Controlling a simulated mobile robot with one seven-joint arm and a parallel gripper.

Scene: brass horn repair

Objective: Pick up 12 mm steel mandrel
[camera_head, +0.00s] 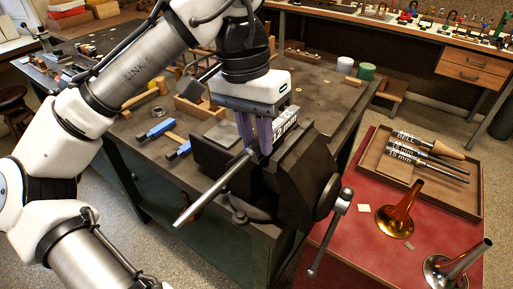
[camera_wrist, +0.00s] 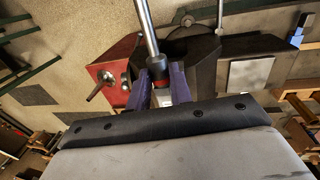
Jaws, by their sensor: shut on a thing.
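The 12 mm steel mandrel (camera_head: 215,190) is a long bare rod with a dark collar and a pale label block reading 12 MM. My gripper (camera_head: 256,146) has its purple fingers shut on it near the collar, above the bench vise (camera_head: 290,170). The rod slants down to the lower left, past the vise's front. In the wrist view the mandrel (camera_wrist: 147,28) runs up from between the fingertips (camera_wrist: 160,88). The fingers partly hide its grip end. I cannot tell whether it touches the vise jaws.
A brown tray (camera_head: 467,208) on a red-topped table (camera_head: 350,233) holds other labelled mandrels (camera_head: 430,158). Two horn bells (camera_head: 397,216) stand before it. The vise handle (camera_head: 330,232) sticks out toward the front. Blue-handled hammers (camera_head: 157,129) and a wooden mallet lie on the dark bench.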

